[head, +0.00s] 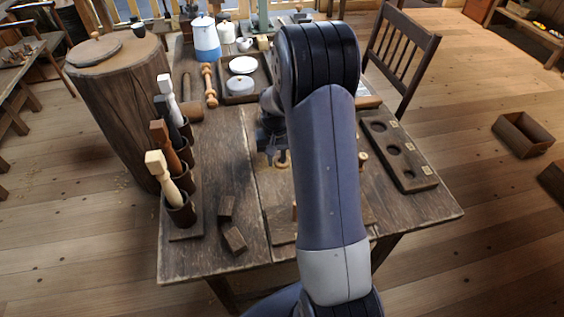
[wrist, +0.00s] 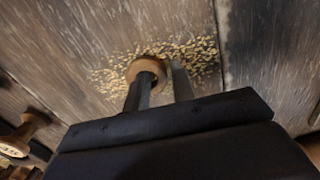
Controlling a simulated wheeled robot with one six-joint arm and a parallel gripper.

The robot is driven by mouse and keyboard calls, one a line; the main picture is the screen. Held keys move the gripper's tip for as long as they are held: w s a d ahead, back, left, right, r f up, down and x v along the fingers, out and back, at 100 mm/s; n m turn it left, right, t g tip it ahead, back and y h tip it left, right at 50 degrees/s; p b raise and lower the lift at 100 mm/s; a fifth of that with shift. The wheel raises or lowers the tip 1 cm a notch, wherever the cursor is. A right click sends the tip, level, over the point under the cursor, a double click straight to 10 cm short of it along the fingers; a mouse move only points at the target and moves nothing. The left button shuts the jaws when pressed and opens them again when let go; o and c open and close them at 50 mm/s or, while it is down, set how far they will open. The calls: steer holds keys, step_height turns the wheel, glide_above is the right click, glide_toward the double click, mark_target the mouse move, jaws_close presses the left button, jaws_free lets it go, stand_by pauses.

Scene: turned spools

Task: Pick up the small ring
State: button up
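The small ring (wrist: 135,69), round and light brown wood, lies on the table amid pale wood shavings in the wrist view. My gripper (wrist: 162,70) is right over it with its two fingers apart. The left finger's tip shows against the ring's dark centre, and the right finger is just outside the ring's right side. I cannot tell whether either finger touches it. In the head view my gripper (head: 273,155) points down at the table, and a pale wooden piece (head: 283,163) shows at its fingers. My arm hides part of the table.
A dark board with round hollows (head: 400,152) lies at the table's right. A rack of dark cups with upright wooden tools (head: 180,208) stands at the left. Dark blocks (head: 234,239) lie near the front. A tray (head: 240,98) with white dishes is behind my gripper.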

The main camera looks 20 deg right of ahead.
mark_target(277, 161)
steer(key=shift+c, duration=0.3)
jaws_close()
steer(key=shift+r, duration=0.1)
step_height(277, 161, up, 10)
stand_by(0.3)
